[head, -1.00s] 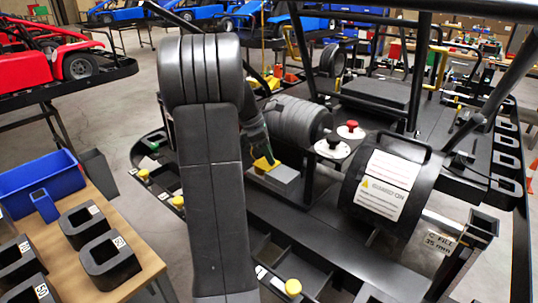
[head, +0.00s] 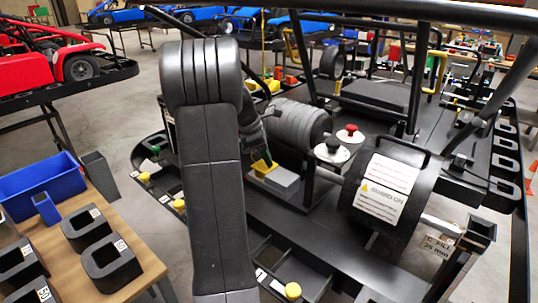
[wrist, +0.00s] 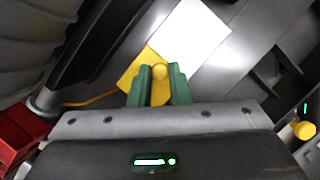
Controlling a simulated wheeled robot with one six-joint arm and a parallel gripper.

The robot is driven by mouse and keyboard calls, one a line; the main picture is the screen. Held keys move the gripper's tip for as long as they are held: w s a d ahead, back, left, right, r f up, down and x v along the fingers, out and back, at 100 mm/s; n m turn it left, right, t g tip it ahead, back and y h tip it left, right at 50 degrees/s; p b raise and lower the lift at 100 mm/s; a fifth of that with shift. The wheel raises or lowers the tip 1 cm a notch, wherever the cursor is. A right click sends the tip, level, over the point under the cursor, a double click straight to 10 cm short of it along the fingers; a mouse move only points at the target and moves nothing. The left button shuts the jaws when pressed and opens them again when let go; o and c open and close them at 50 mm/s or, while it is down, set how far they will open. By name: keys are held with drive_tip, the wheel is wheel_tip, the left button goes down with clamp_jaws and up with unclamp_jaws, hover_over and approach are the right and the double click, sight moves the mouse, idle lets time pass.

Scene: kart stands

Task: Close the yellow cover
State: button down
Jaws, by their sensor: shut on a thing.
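The yellow cover (wrist: 133,79) is a flat yellow plate with a small round knob (wrist: 159,72), seen in the wrist view. My gripper (wrist: 159,86) has its green fingers on both sides of the knob and is shut on it. A pale grey surface (wrist: 192,35) adjoins the yellow plate. In the head view, the yellow cover (head: 262,172) shows in part beside the pale grey box top (head: 283,181). My arm hides much of my gripper and the area to the left of the cover there.
A ribbed dark cylinder (head: 300,122) stands just behind the box. A red knob (head: 351,128) and a black knob (head: 334,146) sit to its right. A large black drum (head: 388,195) with a label is further right. Yellow buttons (head: 293,290) line the frame's front.

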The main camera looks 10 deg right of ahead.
drive_tip(key=shift+w+a, duration=0.2)
drive_tip(key=shift+w, duration=0.15)
drive_tip(key=c, duration=1.3)
unclamp_jaws()
drive_tip(key=shift+a, duration=0.15)
drive_tip(key=shift+c, duration=0.2)
drive_tip(key=shift+r, duration=0.1)
drive_tip(key=p+v, duration=0.1)
drive_tip(key=v, duration=1.2)
drive_tip(key=shift+a+r, duration=0.15)
drive_tip(key=shift+r, duration=0.15)
drive_tip(key=shift+f, duration=0.1)
